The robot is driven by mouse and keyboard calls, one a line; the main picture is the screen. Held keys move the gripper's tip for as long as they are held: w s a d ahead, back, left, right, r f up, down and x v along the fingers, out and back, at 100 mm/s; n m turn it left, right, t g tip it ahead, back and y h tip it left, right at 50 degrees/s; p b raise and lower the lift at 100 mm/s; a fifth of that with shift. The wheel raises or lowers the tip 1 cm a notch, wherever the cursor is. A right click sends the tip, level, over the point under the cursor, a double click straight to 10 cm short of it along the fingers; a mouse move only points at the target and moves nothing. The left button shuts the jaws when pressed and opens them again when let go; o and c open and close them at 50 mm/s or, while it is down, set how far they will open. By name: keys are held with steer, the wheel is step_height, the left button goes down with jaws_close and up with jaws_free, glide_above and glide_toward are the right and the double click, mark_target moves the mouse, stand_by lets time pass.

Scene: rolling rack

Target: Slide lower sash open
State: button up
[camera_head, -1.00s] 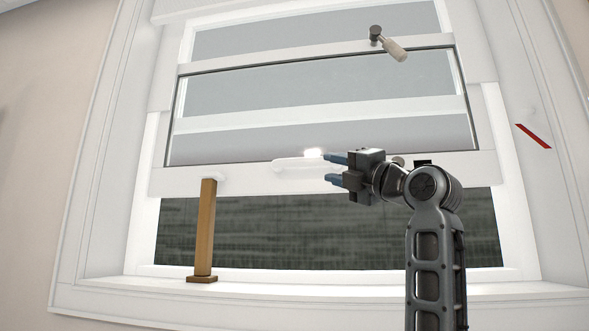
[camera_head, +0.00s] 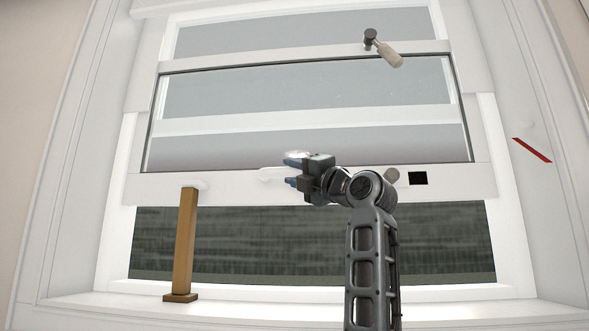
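The lower sash (camera_head: 230,188) is a white frame around glass, raised, with an open gap beneath its bottom rail. A pale bar handle (camera_head: 268,174) lies on that rail. My gripper (camera_head: 289,173) is in front of the rail, pointing left at the handle. Its two blue fingertips are apart, one above and one below the handle's line. Its body hides the handle's right part, and I cannot tell whether the fingers touch it. A wooden post (camera_head: 186,240) stands upright on the sill at the left. Its top overlaps the bottom rail in the picture.
A latch with a pale grip (camera_head: 383,48) sits on the sash's top rail. A red strip (camera_head: 532,150) marks the right frame. The sill (camera_head: 250,307) is clear right of the post.

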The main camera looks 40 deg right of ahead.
mark_target(295, 146)
steer(key=shift+c, duration=0.4)
jaws_close()
step_height(295, 146, up, 6)
steer(key=shift+r, duration=0.1)
stand_by(0.3)
steer(key=shift+o, duration=0.4)
jaws_free()
